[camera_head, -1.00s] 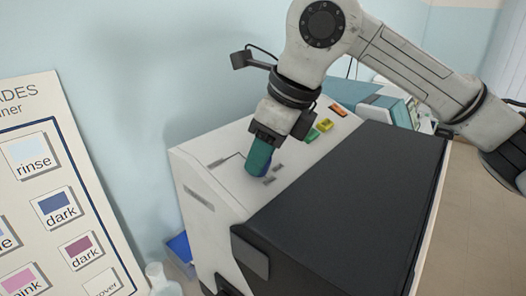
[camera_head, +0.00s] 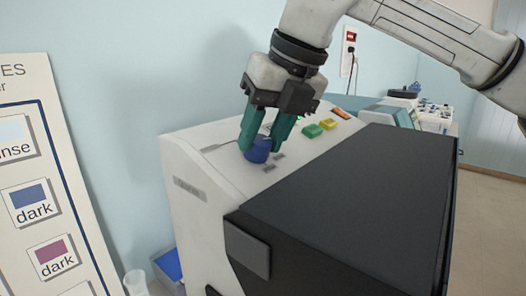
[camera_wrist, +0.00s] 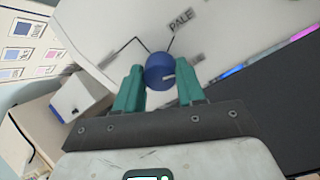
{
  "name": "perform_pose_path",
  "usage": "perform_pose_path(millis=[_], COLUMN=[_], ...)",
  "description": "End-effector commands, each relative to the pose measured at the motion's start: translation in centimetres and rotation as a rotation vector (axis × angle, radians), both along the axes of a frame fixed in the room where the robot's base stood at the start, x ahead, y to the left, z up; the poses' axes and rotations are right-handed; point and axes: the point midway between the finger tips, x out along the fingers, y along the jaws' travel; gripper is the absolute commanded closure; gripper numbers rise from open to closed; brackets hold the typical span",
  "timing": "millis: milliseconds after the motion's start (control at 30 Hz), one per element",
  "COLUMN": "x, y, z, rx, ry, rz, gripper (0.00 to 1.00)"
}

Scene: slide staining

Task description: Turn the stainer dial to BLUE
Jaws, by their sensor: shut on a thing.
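The stainer (camera_head: 205,180) is a white machine with a sloped top panel and a dark front. The fingers also flank the dial in the wrist view (camera_wrist: 159,76). A label PALE (camera_wrist: 181,20) stands beyond the dial with a line leading to it. Other labels nearby are too small to read.
Green (camera_head: 313,130) and orange (camera_head: 340,113) buttons lie right of the dial. The stainer's black cover (camera_head: 345,190) fills the front right. A shade chart (camera_head: 30,170) stands at left, with a blue tray (camera_head: 168,266) beside the stainer.

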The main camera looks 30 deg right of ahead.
Motion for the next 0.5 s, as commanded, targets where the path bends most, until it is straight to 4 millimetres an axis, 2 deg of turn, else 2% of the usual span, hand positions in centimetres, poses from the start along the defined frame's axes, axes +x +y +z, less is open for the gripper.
perform_pose_path(millis=[200,500], x=[0.04,0.00], y=[-0.02,-0.02], z=[-0.19,0.00], rx=[0.046,0.077], ry=[0.015,0.029], rz=[-0.124,-0.210], gripper=[0.92,0.92])
